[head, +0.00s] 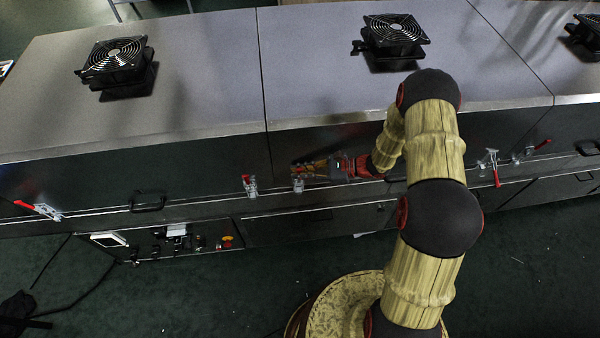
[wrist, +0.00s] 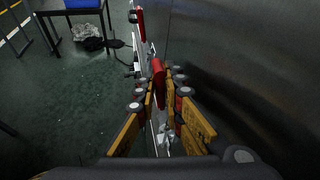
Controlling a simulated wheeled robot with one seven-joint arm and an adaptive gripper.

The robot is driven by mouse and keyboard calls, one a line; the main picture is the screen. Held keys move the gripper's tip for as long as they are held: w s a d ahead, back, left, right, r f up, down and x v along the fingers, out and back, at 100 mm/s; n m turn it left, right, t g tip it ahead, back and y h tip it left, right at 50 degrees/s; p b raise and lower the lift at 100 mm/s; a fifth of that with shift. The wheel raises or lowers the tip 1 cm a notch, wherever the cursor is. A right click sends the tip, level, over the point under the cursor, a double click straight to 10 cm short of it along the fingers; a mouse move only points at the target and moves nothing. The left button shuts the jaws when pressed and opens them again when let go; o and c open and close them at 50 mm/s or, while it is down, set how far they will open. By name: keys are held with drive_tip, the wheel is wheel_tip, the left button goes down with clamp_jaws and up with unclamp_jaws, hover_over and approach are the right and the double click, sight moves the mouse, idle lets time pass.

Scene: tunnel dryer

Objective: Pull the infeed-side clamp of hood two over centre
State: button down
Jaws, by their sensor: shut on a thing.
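The clamp (head: 298,184) sits at the left end of the middle hood's (head: 400,140) front lower edge, just right of the hood joint. Its red handle (wrist: 158,76) stands up between my fingers in the wrist view. My gripper (head: 308,168) reaches in from the right along the dark hood front. In the wrist view its yellow fingers (wrist: 161,92) are closed on the red handle from both sides. The clamp's metal body (wrist: 162,138) shows partly below the fingers. The fingers hide part of the handle, and its exact tilt is hard to tell in the head view.
A neighbouring clamp (head: 250,187) with a red handle (wrist: 141,24) is close on the left. Other clamps are at far left (head: 42,210) and right (head: 492,165). A black handle (head: 148,203) protrudes from the left hood. Fans (head: 393,34) stand on top. Green floor is open in front.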

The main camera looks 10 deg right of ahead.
drive_tip(key=shift+f, duration=0.1)
drive_tip(key=c, duration=1.9)
unclamp_jaws()
drive_tip(key=v, duration=0.8)
